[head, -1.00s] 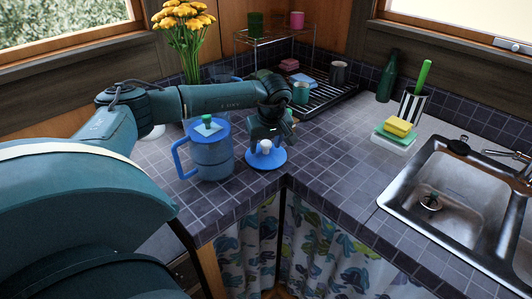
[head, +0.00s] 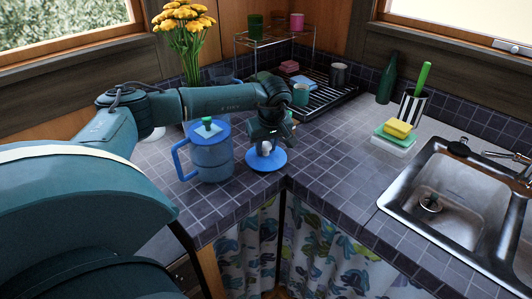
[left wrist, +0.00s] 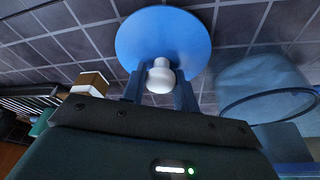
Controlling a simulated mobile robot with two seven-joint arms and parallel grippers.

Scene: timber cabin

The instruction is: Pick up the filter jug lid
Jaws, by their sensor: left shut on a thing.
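A round blue lid (head: 266,162) with a white knob lies flat at the counter's inner corner in the head view. It also shows in the left wrist view, its blue disc (left wrist: 160,38) beyond the knob (left wrist: 160,77). My left gripper (head: 266,145) is above it, pointing down, and shut on the white knob, with one finger on each side. I cannot tell any gap between lid and tiles. A blue jug (head: 210,160) with a green knob on top stands just left of the lid. My right gripper is not in view.
A steel sink (head: 470,200) is at the right. A sponge stack (head: 394,137), a striped cup (head: 412,107) and a green bottle (head: 387,80) stand behind it. A dish rack (head: 325,95) is at the back, yellow flowers (head: 185,22) behind my arm. The counter right of the lid is clear.

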